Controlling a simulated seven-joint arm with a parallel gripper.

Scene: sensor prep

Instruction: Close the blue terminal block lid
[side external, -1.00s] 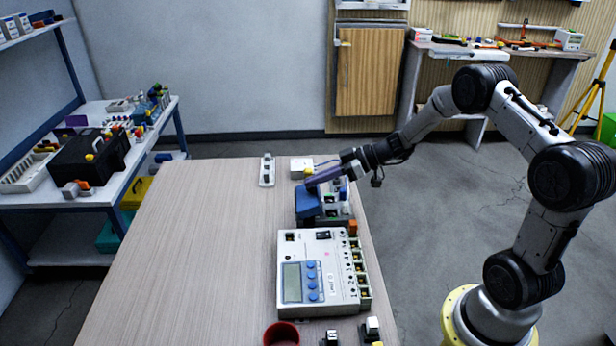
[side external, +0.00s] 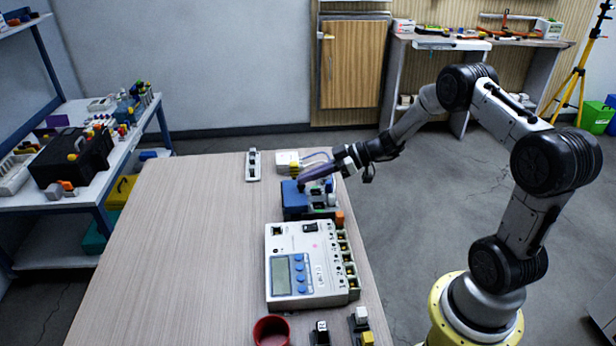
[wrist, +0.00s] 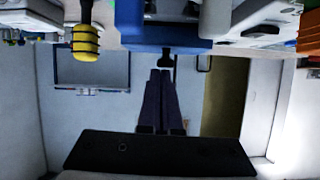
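The blue terminal block lid (side external: 292,199) lies low and nearly flat over the left part of its block, behind the grey meter unit. I cannot tell if it is fully seated. My gripper (side external: 301,185) reaches in from the right with its dark fingertips at the lid's top, touching or almost touching it. In the wrist view the two fingers (wrist: 160,73) are together with nothing between them. The blue lid (wrist: 165,36) fills the top middle there, just beyond the fingertips. The lid's hinge is hidden.
The grey meter unit (side external: 306,264) stands directly in front of the block. A white box with a yellow plug (side external: 288,162) and a grey strip (side external: 253,166) stand behind. A red cup (side external: 271,331) is at the front. The table's left side is clear.

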